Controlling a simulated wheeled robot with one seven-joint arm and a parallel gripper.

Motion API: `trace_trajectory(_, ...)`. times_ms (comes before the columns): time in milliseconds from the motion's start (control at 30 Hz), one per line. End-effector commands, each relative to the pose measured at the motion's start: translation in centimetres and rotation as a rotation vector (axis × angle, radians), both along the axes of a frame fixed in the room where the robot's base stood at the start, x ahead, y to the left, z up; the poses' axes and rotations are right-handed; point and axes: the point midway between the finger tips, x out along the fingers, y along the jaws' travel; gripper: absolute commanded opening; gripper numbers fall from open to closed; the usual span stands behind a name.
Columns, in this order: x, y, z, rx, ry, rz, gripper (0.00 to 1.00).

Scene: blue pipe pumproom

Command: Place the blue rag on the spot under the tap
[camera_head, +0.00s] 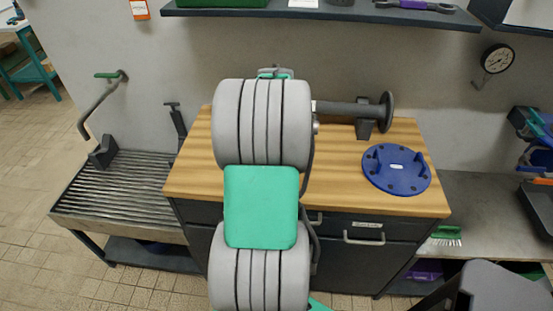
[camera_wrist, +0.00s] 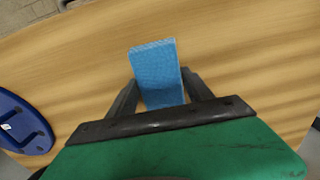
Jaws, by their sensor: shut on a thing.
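The blue rag (camera_wrist: 154,68) shows in the wrist view as a light blue, finely textured flat block. My gripper (camera_wrist: 158,88) is shut on it, with one dark finger on each side. The rag is over the wooden bench top (camera_head: 205,182); I cannot tell whether it touches the wood. In the head view my arm hides the rag and the fingers. The tap (camera_head: 104,98), a grey bent spout with a green handle, is on the wall at the left. Below it is a slatted metal drain bench (camera_head: 125,190); no marked spot stands out there.
A blue flange disc (camera_head: 397,168) lies on the bench's right side; its edge shows in the wrist view (camera_wrist: 22,125). A dark horizontal shaft with a disc (camera_head: 350,108) stands at the back. A wall shelf (camera_head: 320,12) is above. The drain bench's slats look mostly clear.

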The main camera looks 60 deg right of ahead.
Motion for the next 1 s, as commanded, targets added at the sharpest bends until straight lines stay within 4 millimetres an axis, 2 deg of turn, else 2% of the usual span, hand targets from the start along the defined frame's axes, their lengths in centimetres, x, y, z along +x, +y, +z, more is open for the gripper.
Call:
trace_trajectory(67, 0.0, 0.0, -0.4, 0.000, 0.000, 0.000, 0.21)
trace_trajectory(100, 0.0, 0.0, -0.3, 0.000, 0.000, 0.000, 0.61)
trace_trajectory(333, 0.0, 0.0, -0.3, 0.000, 0.000, 0.000, 0.80)
trace_trajectory(667, 0.0, 0.0, 0.4, -0.001, 0.000, 0.000, 0.81)
trace_trajectory(767, 0.1, -0.1, 1.8, -0.004, -0.002, 0.000, 0.81)
trace_trajectory(1000, 0.1, -0.1, 8.0, -0.004, -0.002, 0.000, 0.81)
